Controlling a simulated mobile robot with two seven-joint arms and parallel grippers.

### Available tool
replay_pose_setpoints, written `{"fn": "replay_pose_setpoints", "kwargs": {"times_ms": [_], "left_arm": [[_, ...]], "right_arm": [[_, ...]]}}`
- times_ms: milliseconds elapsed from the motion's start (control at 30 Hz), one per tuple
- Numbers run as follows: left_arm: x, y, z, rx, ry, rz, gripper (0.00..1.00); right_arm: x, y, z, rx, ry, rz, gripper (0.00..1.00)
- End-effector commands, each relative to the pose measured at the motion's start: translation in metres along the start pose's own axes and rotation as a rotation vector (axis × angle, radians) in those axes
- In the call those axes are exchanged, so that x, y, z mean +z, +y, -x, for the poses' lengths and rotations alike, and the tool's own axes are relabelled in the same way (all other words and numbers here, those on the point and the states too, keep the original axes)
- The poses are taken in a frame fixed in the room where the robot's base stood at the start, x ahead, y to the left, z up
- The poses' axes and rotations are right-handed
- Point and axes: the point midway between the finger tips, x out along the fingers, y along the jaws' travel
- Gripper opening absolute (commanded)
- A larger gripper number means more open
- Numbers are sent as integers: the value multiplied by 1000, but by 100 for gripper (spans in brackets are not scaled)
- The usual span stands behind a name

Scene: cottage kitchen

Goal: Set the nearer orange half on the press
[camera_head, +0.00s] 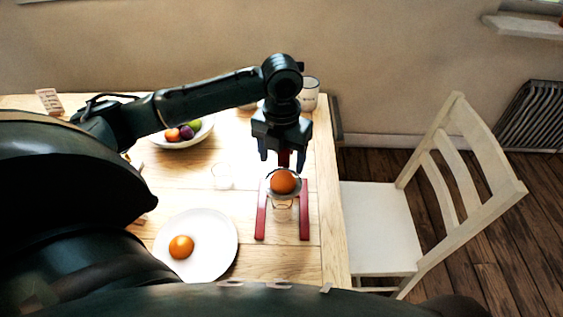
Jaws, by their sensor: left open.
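An orange half (283,181) sits on top of the press (261,215), a stand with red side rails near the table's right end. The other orange half (181,247) lies on a white plate (215,262) at the near side of the table. My left gripper (283,157) points down just above and behind the orange half on the press. Its two fingers are spread apart with nothing held between them. A red part of the press shows between the fingers. My right gripper is out of view.
A glass (283,211) stands under the press. A clear glass (222,176) is left of it. A fruit bowl (182,142) and a white mug (309,94) are farther back. A white chair (375,225) stands at the right. My arm hides the table's left part.

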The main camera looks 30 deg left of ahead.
Motion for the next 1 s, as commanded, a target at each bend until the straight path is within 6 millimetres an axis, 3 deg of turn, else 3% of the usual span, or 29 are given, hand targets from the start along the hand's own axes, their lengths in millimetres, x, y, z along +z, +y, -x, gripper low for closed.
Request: {"fn": "replay_pose_setpoints", "kwargs": {"times_ms": [500, 1000], "left_arm": [[0, 0, 40, 0, -1, 0, 67], [0, 0, 43, 1, 0, 0, 67]], "right_arm": [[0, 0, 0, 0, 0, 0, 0], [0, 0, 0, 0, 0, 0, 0]]}}
